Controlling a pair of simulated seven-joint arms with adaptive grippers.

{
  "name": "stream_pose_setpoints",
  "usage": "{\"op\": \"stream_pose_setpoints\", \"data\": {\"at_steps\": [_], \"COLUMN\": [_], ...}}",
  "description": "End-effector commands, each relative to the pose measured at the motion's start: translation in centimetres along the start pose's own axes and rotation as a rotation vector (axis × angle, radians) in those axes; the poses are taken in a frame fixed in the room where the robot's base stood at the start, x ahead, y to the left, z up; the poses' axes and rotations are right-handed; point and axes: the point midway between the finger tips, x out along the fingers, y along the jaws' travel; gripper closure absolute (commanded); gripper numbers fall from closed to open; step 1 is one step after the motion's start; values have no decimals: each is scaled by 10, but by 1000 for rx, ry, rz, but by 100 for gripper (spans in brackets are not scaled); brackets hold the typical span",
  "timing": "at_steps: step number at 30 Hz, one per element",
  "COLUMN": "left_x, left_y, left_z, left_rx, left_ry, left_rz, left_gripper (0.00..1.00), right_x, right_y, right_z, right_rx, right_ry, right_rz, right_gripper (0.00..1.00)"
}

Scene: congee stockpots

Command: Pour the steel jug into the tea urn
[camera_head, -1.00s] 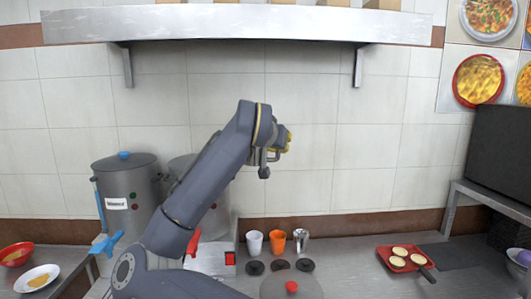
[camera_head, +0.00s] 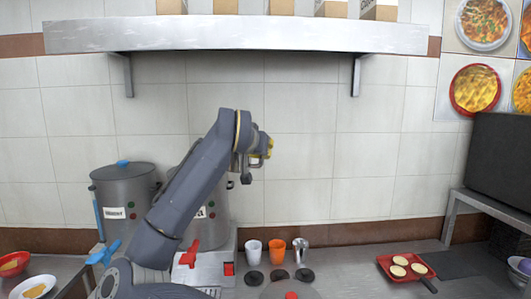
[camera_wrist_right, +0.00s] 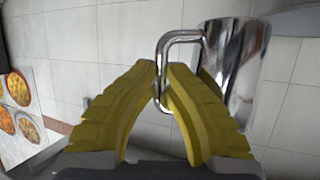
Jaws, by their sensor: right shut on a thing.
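Two grey tea urns stand at the left in the head view. The left urn (camera_head: 126,193) has a blue-knobbed lid and a label I cannot read. The right urn (camera_head: 217,222) is largely hidden behind my arm. My right gripper (camera_head: 268,147) is raised above the counter, to the right of the right urn. In the right wrist view its yellow fingers (camera_wrist_right: 160,85) are shut on the handle of the shiny steel jug (camera_wrist_right: 238,75). My left gripper is not in view.
A white cup (camera_head: 254,250), an orange cup (camera_head: 277,248) and a steel cup (camera_head: 300,250) stand on the counter, with dark discs before them. A red tray (camera_head: 404,267) is at right. A steel shelf (camera_head: 240,35) runs above.

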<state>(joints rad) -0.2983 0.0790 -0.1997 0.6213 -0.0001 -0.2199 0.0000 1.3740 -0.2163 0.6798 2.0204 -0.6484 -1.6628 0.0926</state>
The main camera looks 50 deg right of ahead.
Motion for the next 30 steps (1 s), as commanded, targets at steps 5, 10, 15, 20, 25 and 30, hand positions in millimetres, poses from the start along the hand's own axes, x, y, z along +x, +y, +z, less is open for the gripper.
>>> {"op": "stream_pose_setpoints", "data": {"at_steps": [5,10,15,20,25,30], "left_x": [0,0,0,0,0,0], "left_y": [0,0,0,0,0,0], "left_z": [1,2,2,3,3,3], "left_rx": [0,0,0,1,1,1], "left_ry": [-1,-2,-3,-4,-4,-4], "left_rz": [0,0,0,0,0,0], "left_gripper": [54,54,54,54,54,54], "right_x": [1,2,4,5,7,3], "right_y": [-10,-19,-28,-36,-45,-45], "right_z": [-2,-2,-3,-3,-3,-12], "right_rx": [1,1,2,3,2,-68], "right_ry": [5,4,4,4,4,-8], "right_rz": [-1,-2,-2,-2,-1,29], "right_gripper": [100,100,100,100,100,100]}}
